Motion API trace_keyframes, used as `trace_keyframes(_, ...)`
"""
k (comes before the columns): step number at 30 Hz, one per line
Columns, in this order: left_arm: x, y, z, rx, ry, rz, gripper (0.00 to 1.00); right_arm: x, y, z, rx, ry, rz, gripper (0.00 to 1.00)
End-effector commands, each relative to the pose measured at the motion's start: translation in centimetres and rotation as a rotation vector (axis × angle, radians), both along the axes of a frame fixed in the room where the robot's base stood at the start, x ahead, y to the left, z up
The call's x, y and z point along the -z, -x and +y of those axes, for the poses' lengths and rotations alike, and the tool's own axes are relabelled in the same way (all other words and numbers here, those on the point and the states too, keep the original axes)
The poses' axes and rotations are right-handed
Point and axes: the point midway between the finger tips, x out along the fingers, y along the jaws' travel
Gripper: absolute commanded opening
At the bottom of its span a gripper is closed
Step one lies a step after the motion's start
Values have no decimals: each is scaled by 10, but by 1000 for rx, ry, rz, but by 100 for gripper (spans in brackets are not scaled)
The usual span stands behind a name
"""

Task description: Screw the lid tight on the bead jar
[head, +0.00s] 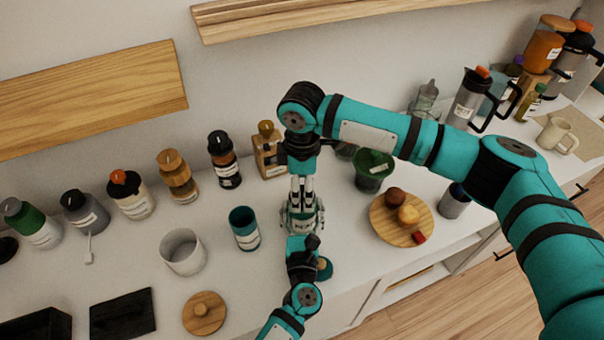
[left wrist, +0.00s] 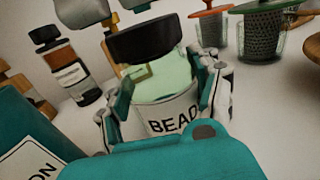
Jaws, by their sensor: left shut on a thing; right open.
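The bead jar (left wrist: 172,112) is pale green glass with a white label reading "BEAD", seen in the left wrist view. A black lid (left wrist: 154,40) sits on its mouth; I cannot tell how tightly. My left gripper (left wrist: 168,92) is shut around the jar's body, one finger on each side. In the head view the jar (head: 303,227) stands on the white counter, partly covered by my grippers. My right gripper (head: 303,196) points down from above, open, with its fingers just over the jar's top. The lid is mostly hidden there.
A teal cup (head: 244,230) and a white cup (head: 183,252) stand left of the jar. Several bottles line the wall. A wooden lid (head: 204,313) lies at the front.

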Motion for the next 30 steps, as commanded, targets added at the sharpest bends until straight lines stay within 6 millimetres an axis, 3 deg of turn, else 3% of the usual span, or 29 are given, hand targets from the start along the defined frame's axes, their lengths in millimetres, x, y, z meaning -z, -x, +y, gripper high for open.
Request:
trace_keyframes(7, 0, 0, 0, 0, 0, 0, 0, 27, 0, 0, -1, 0, 0, 75)
trace_keyframes(18, 0, 0, 0, 0, 0, 0, 0, 31, 0, 0, -1, 0, -1, 74)
trace_keyframes(30, 0, 0, 0, 0, 0, 0, 0, 31, 0, 0, 0, 0, -1, 21)
